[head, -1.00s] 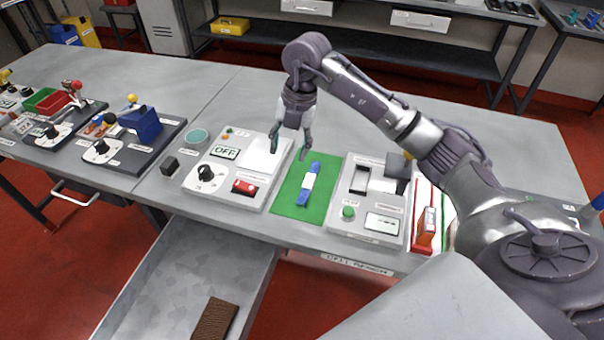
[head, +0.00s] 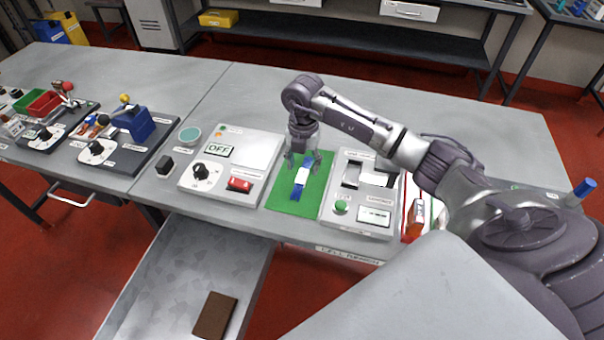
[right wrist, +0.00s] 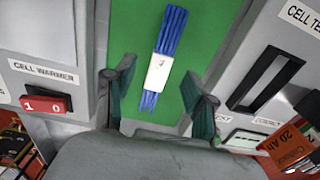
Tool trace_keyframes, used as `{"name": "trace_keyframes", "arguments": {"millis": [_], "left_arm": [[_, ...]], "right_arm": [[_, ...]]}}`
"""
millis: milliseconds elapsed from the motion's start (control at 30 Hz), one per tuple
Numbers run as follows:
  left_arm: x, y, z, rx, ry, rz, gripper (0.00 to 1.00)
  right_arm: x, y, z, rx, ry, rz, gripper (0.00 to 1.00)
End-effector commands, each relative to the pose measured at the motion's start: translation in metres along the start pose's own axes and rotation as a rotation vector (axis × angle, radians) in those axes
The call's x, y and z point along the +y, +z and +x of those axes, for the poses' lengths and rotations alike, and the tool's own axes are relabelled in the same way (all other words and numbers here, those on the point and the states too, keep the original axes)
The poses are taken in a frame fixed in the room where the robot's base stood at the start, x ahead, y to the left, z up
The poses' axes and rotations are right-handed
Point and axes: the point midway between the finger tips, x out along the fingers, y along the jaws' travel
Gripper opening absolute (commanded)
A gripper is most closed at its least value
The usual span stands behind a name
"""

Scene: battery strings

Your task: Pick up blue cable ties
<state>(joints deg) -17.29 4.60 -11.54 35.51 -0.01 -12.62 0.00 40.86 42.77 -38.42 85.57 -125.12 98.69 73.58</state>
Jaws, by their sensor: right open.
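The blue cable ties (head: 298,187) lie as a bundle with a white band on the green mat (head: 285,206). In the right wrist view the bundle (right wrist: 164,62) runs up and slightly right, with its lower end between the fingers. My right gripper (head: 302,163) is open and points down over the far part of the mat. In the right wrist view its two fingertips (right wrist: 160,90) stand apart on either side of the bundle. I cannot tell whether they touch the mat. My left gripper is not in view.
The cell warmer box (head: 232,165) with its red switch (head: 240,185) stands left of the mat. The cell tester (head: 355,218) stands close on the right. An open drawer (head: 160,275) below holds a brown block (head: 214,316). The table behind is clear.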

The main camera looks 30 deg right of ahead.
Motion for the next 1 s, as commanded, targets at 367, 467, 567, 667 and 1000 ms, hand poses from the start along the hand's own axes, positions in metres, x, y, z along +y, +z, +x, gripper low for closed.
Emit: {"name": "trace_keyframes", "arguments": {"millis": [367,467,567,667,1000], "left_arm": [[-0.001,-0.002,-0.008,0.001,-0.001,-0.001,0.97],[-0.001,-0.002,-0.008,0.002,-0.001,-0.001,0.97],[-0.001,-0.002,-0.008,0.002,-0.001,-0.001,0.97],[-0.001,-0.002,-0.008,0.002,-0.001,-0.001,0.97],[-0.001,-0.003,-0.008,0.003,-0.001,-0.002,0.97]], "right_arm": [[0.0,0.001,0.025,-0.001,0.001,-0.002,0.55],[0.0,0.001,0.025,-0.001,0.001,-0.001,0.52],[0.0,0.001,0.025,0.0,0.001,-0.001,0.35],[0.0,0.001,0.025,0.0,0.001,-0.001,0.19],[0.0,0.001,0.024,0.0,0.001,-0.001,0.0]]}}
